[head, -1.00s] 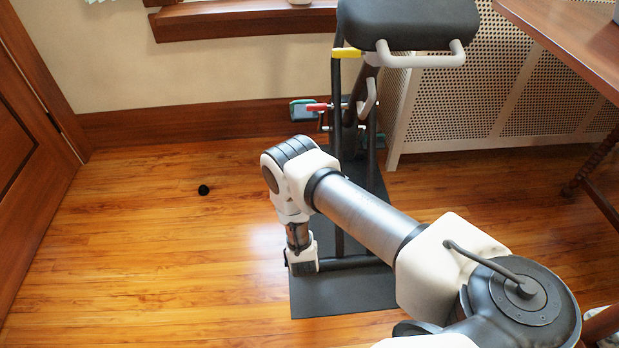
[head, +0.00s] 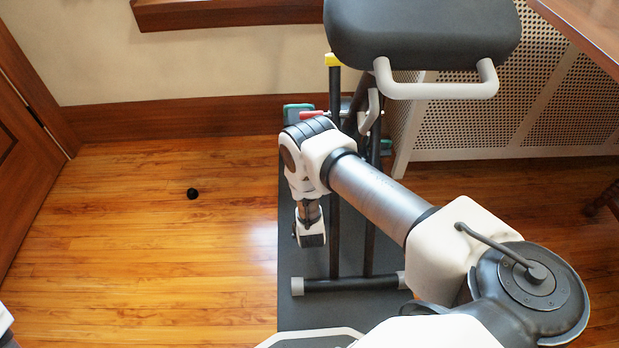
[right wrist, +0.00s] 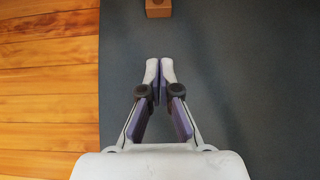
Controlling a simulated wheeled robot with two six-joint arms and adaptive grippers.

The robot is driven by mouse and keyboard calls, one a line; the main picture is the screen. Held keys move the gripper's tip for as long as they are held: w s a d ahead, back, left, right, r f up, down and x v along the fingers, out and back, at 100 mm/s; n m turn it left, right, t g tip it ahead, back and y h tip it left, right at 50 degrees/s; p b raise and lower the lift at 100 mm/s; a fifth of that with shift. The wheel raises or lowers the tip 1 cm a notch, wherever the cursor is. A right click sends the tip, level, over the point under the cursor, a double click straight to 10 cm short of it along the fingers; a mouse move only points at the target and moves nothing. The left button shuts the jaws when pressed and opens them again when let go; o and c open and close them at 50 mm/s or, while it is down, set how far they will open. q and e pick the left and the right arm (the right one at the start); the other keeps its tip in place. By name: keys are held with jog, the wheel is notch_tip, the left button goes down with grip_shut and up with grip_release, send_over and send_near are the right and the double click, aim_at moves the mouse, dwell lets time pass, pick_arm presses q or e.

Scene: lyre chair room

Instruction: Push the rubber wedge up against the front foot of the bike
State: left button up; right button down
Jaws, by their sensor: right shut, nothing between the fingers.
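The bike (head: 335,190) stands on a dark mat (head: 296,318). Its seat is at the top, and a foot bar (head: 350,285) with grey end caps lies near me; I cannot tell if this is the front foot. My right gripper (right wrist: 159,75) is shut and empty over the mat, pointing down. In the head view my right gripper (head: 311,240) is beyond the foot bar, its fingertips hidden. A small brown block (right wrist: 158,8), possibly the wedge, lies on the mat ahead of the fingertips, apart from them and cut off by the frame. My left gripper is out of view.
A small black round object (head: 192,193) lies on the open wooden floor (head: 150,260) to the left. A door (head: 22,165) stands at the left, and a perforated radiator cover (head: 470,115) is behind the bike. A table (head: 590,30) is at the upper right.

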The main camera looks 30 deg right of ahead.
jog(key=b+x, duration=0.5)
jog(key=x, duration=0.3)
jog(key=shift+f, duration=0.2)
jog(key=w, duration=0.1)
jog(key=d+b, duration=0.1)
jog(key=w+b, duration=0.1)
jog(key=shift+w+d+r, duration=0.3)
jog(key=shift+w+r, duration=0.1)
jog(key=shift+r, duration=0.05)
